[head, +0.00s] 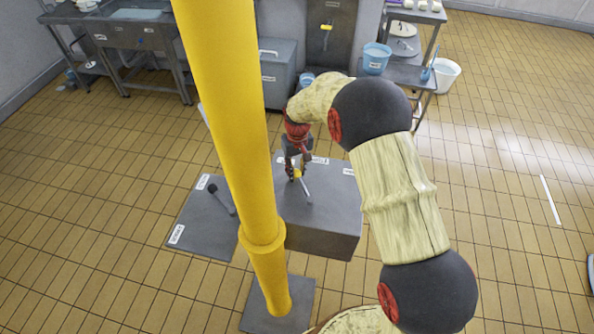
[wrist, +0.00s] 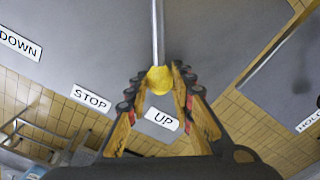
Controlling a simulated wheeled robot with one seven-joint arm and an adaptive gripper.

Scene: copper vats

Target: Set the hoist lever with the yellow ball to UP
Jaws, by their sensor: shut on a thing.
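The hoist lever is a thin metal rod (wrist: 157,30) with a yellow ball (wrist: 160,80) at its end, standing on a grey box (head: 318,229). My gripper (wrist: 160,84) is shut on the yellow ball, one finger on each side. The head view also shows my gripper (head: 297,174) at the ball, with the rod (head: 306,189) slanting down to the box top. In the wrist view the labels DOWN (wrist: 18,44), STOP (wrist: 91,98) and UP (wrist: 162,119) run from left to right. The rod and ball line up with UP there. The rod's pivot is hidden.
A low grey plate (head: 196,233) left of the box carries a black-knobbed lever (head: 222,198). A thick yellow post (head: 232,130) stands close in front. Steel benches (head: 140,37) and a white bucket (head: 446,76) are at the back.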

